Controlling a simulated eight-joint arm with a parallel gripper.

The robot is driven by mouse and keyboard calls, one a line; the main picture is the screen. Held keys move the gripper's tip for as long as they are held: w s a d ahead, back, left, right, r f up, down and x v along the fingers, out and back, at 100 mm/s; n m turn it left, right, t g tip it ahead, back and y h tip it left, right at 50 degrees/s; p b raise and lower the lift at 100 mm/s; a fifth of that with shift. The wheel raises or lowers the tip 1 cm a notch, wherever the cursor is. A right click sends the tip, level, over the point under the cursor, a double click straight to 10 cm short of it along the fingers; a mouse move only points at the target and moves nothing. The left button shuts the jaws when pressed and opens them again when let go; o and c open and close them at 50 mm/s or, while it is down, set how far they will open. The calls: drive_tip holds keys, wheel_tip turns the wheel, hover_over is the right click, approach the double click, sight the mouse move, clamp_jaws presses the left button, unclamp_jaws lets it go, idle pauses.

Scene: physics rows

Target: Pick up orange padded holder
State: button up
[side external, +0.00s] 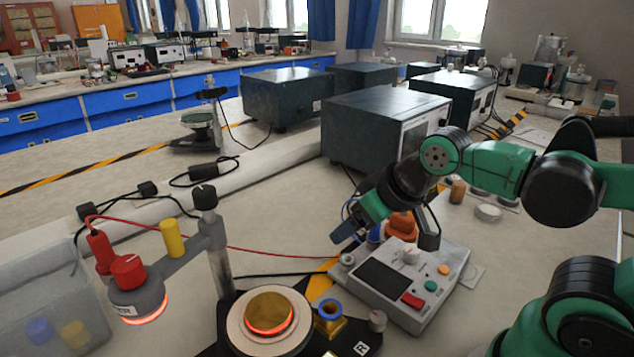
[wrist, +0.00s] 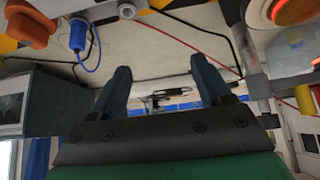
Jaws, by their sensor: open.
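The orange padded holder appears to be the rounded orange piece (side external: 402,224) on the table, behind the grey control box and partly hidden by my gripper in the side view. An orange piece that looks like it (wrist: 32,28) is at the top left of the wrist view. My gripper (side external: 387,237) is open, with its two dark fingers spread and nothing between them. In the side view it overlaps the orange piece; the gap in depth is hard to tell. In the wrist view my gripper (wrist: 161,78) points away from the orange piece, which lies left of the fingers.
A control box (side external: 405,285) with buttons stands just in front. A blue plug-like part (wrist: 78,35) with a cable is beside the orange piece. A lamp stand (side external: 215,250) and glowing round plate (side external: 268,312) are left. Dark instrument boxes (side external: 370,130) stand behind.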

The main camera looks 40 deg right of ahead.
drive_tip(key=g, duration=0.7)
hover_over(404, 215)
wheel_tip(404, 215, down, 5)
drive_tip(key=shift+w+a+r, duration=0.1)
drive_tip(key=shift+w, duration=0.05)
drive_tip(key=shift+d+f, duration=0.2)
drive_tip(key=shift+f, duration=2.8)
clamp_jaws()
